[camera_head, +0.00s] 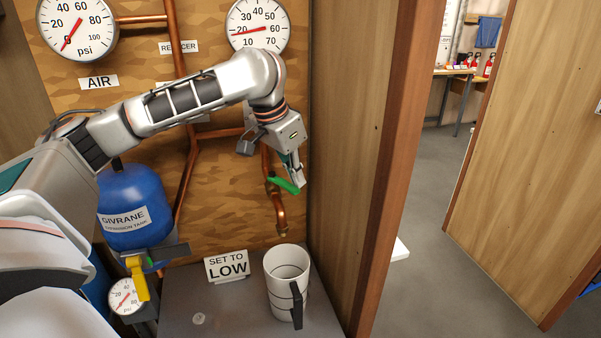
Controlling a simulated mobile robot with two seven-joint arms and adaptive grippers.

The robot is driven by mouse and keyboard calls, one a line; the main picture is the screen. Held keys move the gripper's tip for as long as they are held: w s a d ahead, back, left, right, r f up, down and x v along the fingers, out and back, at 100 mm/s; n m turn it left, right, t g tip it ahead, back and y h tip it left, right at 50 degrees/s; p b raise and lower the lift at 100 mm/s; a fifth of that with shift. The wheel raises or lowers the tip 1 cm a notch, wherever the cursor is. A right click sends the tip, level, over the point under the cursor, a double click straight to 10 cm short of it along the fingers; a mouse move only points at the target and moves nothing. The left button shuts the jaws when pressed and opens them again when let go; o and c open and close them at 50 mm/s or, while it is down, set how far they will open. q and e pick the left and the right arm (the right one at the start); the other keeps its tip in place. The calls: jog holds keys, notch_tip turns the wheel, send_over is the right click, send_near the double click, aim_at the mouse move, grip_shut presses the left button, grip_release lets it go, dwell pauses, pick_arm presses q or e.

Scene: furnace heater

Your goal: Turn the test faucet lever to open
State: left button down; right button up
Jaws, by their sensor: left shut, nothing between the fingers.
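The test faucet is a copper pipe with a downturned spout (281,222) on the wooden panel. Its green lever (284,186) points to the lower right. My left gripper (296,182) is shut and empty, pointing down right at the lever's outer end. I cannot tell whether the fingers touch the lever. The gripper hides part of the faucet behind it. My right gripper is not in view.
A white mug (287,281) with a black handle stands on the grey counter (195,285) below the spout. A "SET TO LOW" sign (227,265) stands beside it. A blue tank (132,208) is at left. A wooden partition (345,130) stands close right.

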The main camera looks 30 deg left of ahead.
aim_at(288, 188)
pick_arm(q)
jog(key=s+m, duration=0.1)
jog(key=s+m+h, duration=0.1)
jog(key=m, duration=0.1)
jog(key=shift+s+a+m, duration=0.15)
jog(key=shift+a+m, duration=0.15)
jog(key=shift+s+a, duration=0.15)
jog(key=shift+s, duration=0.2)
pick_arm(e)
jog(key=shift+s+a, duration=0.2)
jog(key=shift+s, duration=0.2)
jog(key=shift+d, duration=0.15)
